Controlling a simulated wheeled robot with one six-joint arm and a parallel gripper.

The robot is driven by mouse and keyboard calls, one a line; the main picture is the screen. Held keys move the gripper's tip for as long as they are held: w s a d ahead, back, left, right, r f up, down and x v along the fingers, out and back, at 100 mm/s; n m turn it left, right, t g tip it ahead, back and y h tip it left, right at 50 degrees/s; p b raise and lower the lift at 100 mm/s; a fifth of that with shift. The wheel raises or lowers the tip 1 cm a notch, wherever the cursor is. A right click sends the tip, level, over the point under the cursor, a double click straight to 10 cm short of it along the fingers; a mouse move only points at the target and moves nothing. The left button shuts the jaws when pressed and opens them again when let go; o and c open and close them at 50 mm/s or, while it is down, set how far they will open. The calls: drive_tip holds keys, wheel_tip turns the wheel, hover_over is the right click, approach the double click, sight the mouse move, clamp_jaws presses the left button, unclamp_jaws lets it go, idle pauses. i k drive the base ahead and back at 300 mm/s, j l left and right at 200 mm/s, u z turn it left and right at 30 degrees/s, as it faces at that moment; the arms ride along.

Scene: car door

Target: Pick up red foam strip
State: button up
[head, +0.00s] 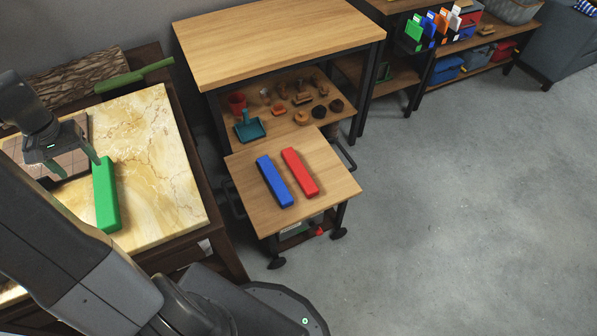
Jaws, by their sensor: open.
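The red foam strip (300,172) lies flat on the wooden top of a small cart (330,188), in the middle of the head view. A blue strip (274,182) lies beside it on the left, with a narrow gap between them. My gripper (77,163) is far to the left, over the marble-topped table (165,175). It is open, with its fingers pointing down and nothing seen between them. A green strip (106,200) lies on the marble, close to the right finger. I cannot tell whether they touch.
A tall wooden table (280,40) with a lower shelf of small items stands behind the cart. A dark tiled tray (65,165) lies under my gripper. A green-handled tool (135,76) is at the back. Open floor (460,210) lies to the right.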

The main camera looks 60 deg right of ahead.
sight(305, 180)
drive_tip(key=k+j, duration=0.2)
drive_tip(key=k, duration=0.3)
drive_tip(key=k+j, duration=0.2)
drive_tip(key=k, duration=0.25)
